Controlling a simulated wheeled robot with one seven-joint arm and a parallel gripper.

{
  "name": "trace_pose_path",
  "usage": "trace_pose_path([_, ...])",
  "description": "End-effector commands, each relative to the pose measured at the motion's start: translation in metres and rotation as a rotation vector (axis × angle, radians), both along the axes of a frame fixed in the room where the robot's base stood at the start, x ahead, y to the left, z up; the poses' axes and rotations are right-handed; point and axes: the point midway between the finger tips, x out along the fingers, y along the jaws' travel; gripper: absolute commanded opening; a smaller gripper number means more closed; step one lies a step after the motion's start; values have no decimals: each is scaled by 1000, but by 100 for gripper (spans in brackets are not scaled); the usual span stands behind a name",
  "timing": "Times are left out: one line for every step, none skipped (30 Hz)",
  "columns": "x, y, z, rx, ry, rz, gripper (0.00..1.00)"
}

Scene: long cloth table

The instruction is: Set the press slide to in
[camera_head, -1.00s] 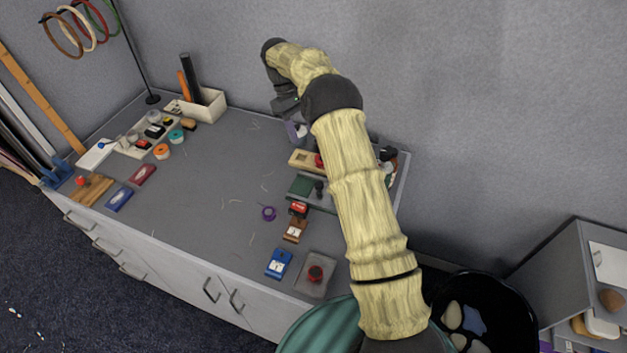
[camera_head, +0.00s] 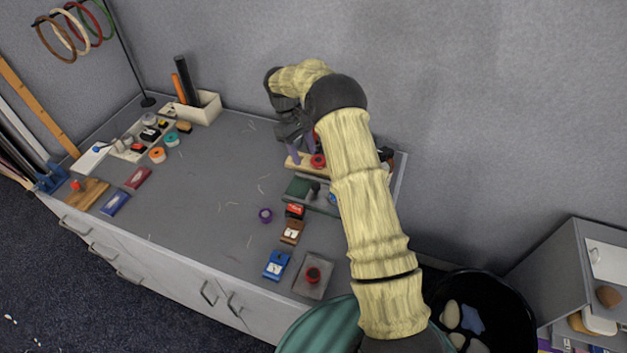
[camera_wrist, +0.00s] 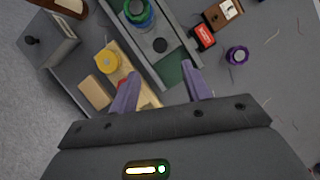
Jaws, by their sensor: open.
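My gripper (camera_wrist: 158,88) is open and empty, its two purple fingers pointing down at the devices on the right part of the table. In the head view my gripper (camera_head: 300,154) hangs at the wooden board (camera_head: 293,161) with a red knob (camera_head: 318,161). A grey base with a green plate (camera_head: 298,187) and a dark knob (camera_head: 314,189) lies in front of it. I cannot tell for certain which part is the press slide. My arm hides part of these devices.
A purple tape roll (camera_head: 265,215), a red stamp (camera_head: 295,211), a blue device (camera_head: 276,264) and a grey plate with a red button (camera_head: 313,275) lie nearer the front. A yellow knob (camera_wrist: 106,62) stands left of the fingers.

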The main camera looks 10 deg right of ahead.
Motion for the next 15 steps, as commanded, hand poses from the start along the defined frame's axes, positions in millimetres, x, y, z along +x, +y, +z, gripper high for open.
trace_pose_path([-4,-2,-8,0,5,0,48])
trace_pose_path([-6,-4,-13,-1,6,1,48])
trace_pose_path([-8,-5,-19,0,5,1,48])
trace_pose_path([-10,-6,-24,0,6,1,48])
trace_pose_path([-11,-7,-29,0,5,0,48])
trace_pose_path([-14,-8,-36,-1,6,1,48])
trace_pose_path([-15,-9,-40,1,4,1,48])
trace_pose_path([-17,-10,-45,0,5,2,48])
trace_pose_path([-20,-11,-52,1,5,3,48])
trace_pose_path([-21,-12,-57,0,5,3,48])
trace_pose_path([-22,-14,-62,0,4,2,48])
trace_pose_path([-25,-15,-68,0,5,2,48])
trace_pose_path([-26,-16,-73,1,4,2,48])
trace_pose_path([-28,-17,-77,1,4,2,48])
trace_pose_path([-30,-18,-83,0,4,3,48])
